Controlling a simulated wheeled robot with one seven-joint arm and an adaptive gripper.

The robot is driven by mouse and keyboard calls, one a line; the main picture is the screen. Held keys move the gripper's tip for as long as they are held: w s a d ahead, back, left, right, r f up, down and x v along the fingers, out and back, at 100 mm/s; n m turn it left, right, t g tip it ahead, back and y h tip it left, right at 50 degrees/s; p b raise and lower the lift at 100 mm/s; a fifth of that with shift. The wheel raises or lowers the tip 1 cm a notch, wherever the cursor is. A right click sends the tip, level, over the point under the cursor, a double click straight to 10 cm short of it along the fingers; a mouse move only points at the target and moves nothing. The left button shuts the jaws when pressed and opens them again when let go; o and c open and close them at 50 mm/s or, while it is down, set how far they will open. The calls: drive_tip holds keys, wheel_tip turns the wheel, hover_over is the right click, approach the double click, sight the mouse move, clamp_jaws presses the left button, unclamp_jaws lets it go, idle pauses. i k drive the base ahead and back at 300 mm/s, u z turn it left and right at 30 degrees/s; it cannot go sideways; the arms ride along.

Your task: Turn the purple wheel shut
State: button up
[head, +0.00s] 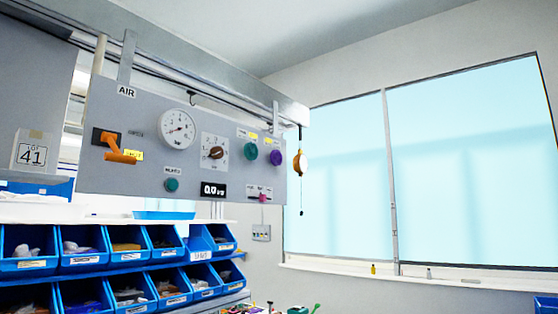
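The purple wheel (276,158) is a small round knob near the right end of a grey panel (110,185) marked AIR. A teal wheel (250,151) of similar size sits just to its left. Small yellow labels (254,135) are above the two wheels. The view is too small to tell how far the purple wheel is turned. My gripper is not in view, and nothing touches the purple wheel.
The panel also carries an orange lever (116,148), a round gauge (177,129), a rotary dial (215,153), a digital display (213,190) and a lower teal knob (171,185). An orange pendant (300,164) hangs at its right end. Blue bins (27,266) stand below.

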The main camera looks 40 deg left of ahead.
sight(277, 157)
drive_tip(key=u, duration=0.4)
drive_tip(key=k, duration=0.45)
drive_tip(key=z, duration=0.45)
drive_tip(key=i, duration=1.55)
drive_tip(key=u, duration=0.45)
